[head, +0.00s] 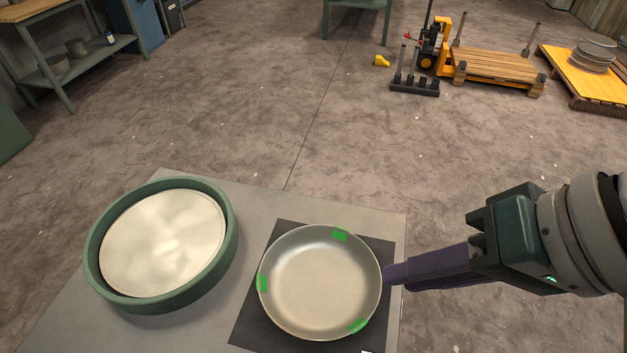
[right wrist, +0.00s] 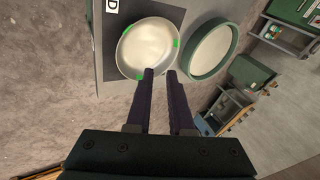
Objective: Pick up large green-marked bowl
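The large green-marked bowl (head: 318,283) is a shallow metal bowl with several green marks on its rim. It sits upright on a dark square mat (head: 255,318) on the grey table. My right gripper (head: 390,275) is at the bowl's right rim in the head view, its purple fingers pointing left. In the right wrist view the fingers (right wrist: 160,74) are apart with a gap between them, and their tips are at the edge of the bowl (right wrist: 147,48). I cannot tell whether they touch the rim. My left gripper is not in view.
A round green-rimmed turntable (head: 228,240) with a pale disc stands left of the bowl on the grey table (head: 245,205). A pallet with stacked plates (head: 592,55), a wooden cart (head: 500,66) and a shelf (head: 75,68) stand farther off. The floor between is mostly clear.

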